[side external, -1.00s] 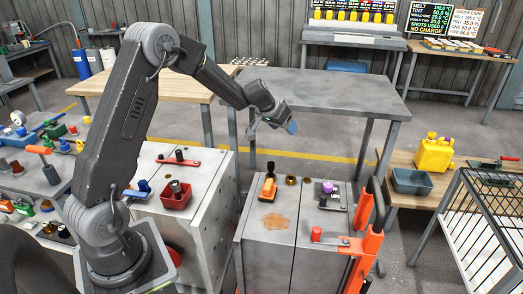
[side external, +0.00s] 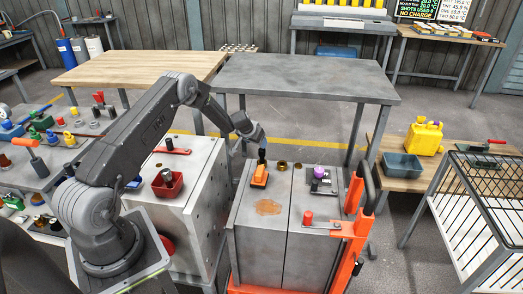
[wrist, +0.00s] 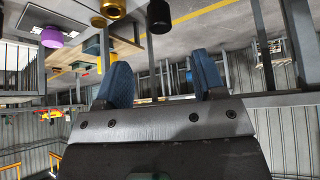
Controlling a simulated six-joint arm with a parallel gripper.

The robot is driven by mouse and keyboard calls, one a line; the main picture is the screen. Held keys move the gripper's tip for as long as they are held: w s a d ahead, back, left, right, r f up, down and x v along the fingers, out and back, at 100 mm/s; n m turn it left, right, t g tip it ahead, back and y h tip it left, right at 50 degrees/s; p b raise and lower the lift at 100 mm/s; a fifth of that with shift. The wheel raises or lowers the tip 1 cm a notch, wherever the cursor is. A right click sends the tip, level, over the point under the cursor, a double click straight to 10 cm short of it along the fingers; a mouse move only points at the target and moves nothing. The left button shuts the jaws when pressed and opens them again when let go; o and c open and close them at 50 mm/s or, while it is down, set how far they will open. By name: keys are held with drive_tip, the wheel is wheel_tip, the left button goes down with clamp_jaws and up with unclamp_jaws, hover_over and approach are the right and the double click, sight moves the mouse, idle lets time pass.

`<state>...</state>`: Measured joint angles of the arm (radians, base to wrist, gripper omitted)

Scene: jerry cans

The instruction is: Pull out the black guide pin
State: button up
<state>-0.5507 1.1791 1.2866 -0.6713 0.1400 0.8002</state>
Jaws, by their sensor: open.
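In the wrist view, which looks upside down, a black cylinder (wrist: 159,17) that looks like the guide pin sticks in at the top edge. My gripper (wrist: 161,80) has its two blue fingers spread apart with nothing between them. The pin lies beyond the fingertips, and I see no contact. In the side view my gripper (side external: 262,147) is low over the back left of the grey mould block (side external: 264,228), just above and behind an orange piece (side external: 259,180). The pin is hard to tell from the dark fingers there.
Brass bushings (side external: 282,165) stand right of my gripper. A purple knob (side external: 319,172) sits further right on a dark plate. An orange lift frame (side external: 352,232) rises at the block's right side. A bare grey table (side external: 305,78) stands behind.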

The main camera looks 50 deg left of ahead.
drive_tip(key=shift+x, duration=4.6)
drive_tip(key=shift+s, duration=0.1)
drive_tip(key=shift+c, duration=0.4)
drive_tip(key=c, duration=1)
drive_tip(key=shift+r, duration=0.65)
drive_tip(key=shift+r, duration=2.75)
